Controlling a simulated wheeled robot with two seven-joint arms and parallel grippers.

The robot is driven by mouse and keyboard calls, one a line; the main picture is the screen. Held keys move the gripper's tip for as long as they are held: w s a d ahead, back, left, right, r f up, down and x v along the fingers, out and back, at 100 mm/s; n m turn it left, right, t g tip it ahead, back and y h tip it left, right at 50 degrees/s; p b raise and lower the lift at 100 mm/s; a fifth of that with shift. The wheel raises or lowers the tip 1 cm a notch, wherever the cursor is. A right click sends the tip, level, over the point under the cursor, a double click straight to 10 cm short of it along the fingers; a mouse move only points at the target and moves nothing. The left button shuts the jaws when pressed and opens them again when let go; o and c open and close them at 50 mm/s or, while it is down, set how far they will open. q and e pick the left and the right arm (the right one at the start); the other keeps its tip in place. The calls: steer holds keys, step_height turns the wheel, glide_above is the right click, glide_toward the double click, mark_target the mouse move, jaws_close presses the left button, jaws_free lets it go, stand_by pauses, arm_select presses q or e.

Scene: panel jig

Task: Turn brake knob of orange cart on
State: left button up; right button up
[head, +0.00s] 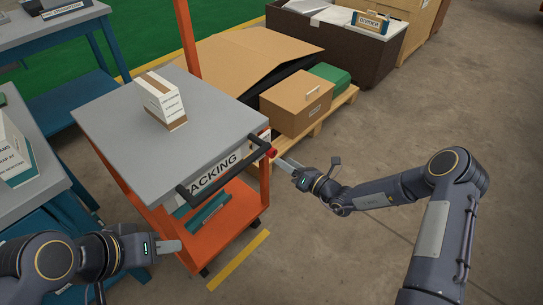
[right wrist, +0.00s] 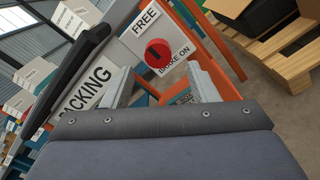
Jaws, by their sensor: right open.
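The orange cart (head: 232,229) has a grey top and a black push handle (head: 222,172). Its red brake knob (head: 271,153) sits at the right end of the handle side. In the right wrist view the round red knob (right wrist: 158,53) is on a white plate marked FREE and BRAKE ON. A dark mark shows on the knob; which label it points to is unclear. My right gripper (right wrist: 160,84) is open, its fingers apart on either side below the knob in that view, not visibly touching it. My left gripper (head: 170,247) is low left, near the cart's front; its finger gap is not discernible.
A white and brown carton (head: 162,101) stands on the cart top. A PACKING sign (head: 216,174) hangs under the handle. A pallet (head: 343,98) with cardboard boxes lies behind the cart. Blue tables stand at left. Floor to the right is clear apart from my arm.

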mark_target(274, 155)
steer(key=x, duration=0.7)
steer(key=shift+r+b, duration=0.1)
steer(key=shift+b, duration=0.25)
steer(key=shift+c, duration=0.4)
steer(key=c, duration=0.9)
